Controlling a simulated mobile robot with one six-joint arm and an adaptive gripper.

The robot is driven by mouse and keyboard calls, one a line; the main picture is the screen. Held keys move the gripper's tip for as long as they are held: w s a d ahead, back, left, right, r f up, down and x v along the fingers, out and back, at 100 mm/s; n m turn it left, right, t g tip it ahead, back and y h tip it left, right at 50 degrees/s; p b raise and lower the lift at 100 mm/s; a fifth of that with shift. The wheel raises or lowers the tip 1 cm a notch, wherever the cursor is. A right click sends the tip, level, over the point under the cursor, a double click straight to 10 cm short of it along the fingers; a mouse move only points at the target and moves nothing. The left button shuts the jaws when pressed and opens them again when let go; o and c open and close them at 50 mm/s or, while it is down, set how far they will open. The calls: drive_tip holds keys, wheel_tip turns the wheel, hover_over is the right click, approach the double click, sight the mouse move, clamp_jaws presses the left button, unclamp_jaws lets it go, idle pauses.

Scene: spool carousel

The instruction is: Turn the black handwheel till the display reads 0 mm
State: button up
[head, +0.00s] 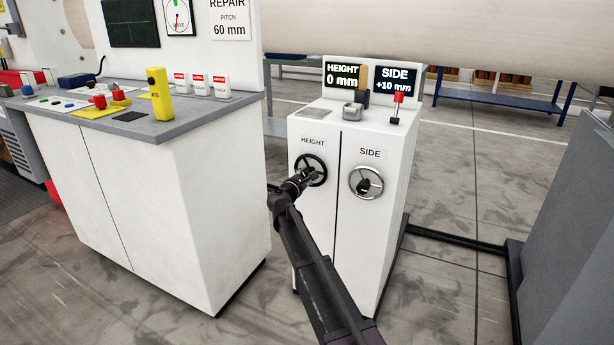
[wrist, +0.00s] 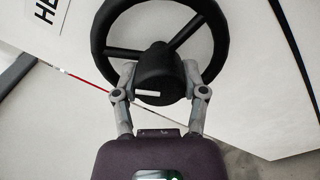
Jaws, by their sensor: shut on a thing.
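The black handwheel (head: 323,164) sits under the HEIGHT label on the front of a white cabinet. My gripper (head: 304,178) is at this wheel, and my arm covers part of its lower left. In the wrist view the black handwheel (wrist: 107,42) fills the top middle. There the fingers of my gripper (wrist: 158,85) stand on both sides of the wheel's black hub and are shut on it. The HEIGHT display (head: 343,77) on top of the cabinet reads 0 mm.
A silver handwheel (head: 365,183) sits to the right under SIDE; the SIDE display (head: 395,80) reads +10 mm. A red-topped lever (head: 398,108) stands on the cabinet top. A white console (head: 190,195) stands left, and a grey panel (head: 570,220) right.

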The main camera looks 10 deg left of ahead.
drive_tip(key=o, duration=1.1)
drive_tip(key=shift+o, duration=0.2)
drive_tip(key=v, duration=1.2)
